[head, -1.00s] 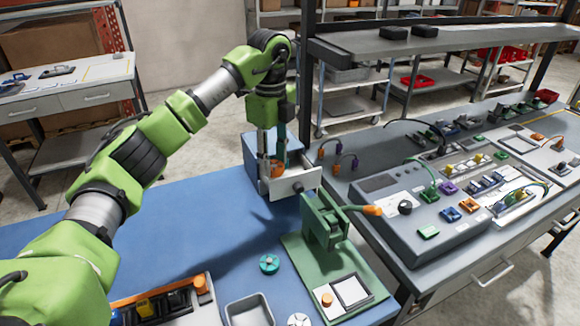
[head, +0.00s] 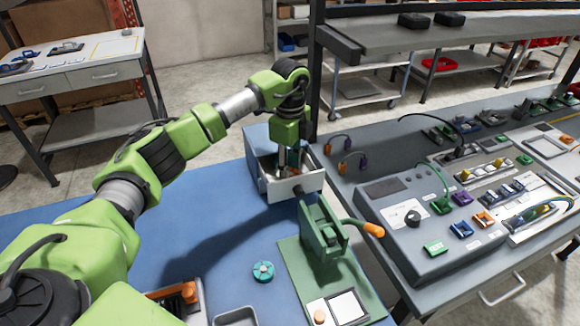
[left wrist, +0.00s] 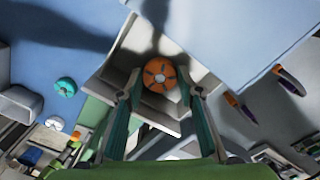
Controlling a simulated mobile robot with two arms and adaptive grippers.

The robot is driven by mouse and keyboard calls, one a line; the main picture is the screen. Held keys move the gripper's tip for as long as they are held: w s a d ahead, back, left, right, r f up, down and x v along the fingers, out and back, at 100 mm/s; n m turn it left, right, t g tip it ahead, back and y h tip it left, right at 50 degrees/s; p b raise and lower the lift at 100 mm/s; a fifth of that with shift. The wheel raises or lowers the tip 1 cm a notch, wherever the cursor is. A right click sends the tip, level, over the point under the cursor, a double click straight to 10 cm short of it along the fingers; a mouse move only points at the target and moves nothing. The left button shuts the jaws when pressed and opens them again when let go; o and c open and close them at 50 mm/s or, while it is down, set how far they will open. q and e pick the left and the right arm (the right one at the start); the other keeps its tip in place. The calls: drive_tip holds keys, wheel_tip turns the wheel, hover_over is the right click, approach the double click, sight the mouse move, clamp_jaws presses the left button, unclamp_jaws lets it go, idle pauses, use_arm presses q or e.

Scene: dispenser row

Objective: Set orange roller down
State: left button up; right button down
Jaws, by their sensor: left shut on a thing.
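The orange roller (left wrist: 159,76), a round disc with dark slots, sits between the fingertips of my left gripper (left wrist: 160,92) in the left wrist view. In the head view my left gripper (head: 292,172) points down into the open grey drawer (head: 296,187) of a blue box, behind its pale front with a dark knob. The gripper is shut on the roller, which is mostly hidden there by the fingers and drawer front. Whether the roller touches the drawer floor cannot be told. My right gripper is not in view.
A green stand (head: 322,232) with an orange-tipped lever stands just in front of the drawer. A teal roller (head: 263,271) lies on the blue table. A grey control box (head: 410,210) stands to the right. The blue surface left of the drawer is clear.

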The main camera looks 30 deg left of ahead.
use_arm(q)
drive_tip(key=shift+s+a+f, duration=0.1)
drive_tip(key=shift+f, duration=0.45)
drive_tip(key=o, duration=0.8)
drive_tip(key=shift+r, duration=0.1)
drive_tip(key=shift+o, duration=0.2)
drive_tip(key=shift+r, duration=0.55)
wheel_tip(320, 180, up, 11)
drive_tip(key=b, duration=0.3)
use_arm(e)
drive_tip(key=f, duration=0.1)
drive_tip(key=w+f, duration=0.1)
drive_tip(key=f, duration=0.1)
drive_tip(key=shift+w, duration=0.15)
use_arm(q)
drive_tip(key=shift+r, duration=0.1)
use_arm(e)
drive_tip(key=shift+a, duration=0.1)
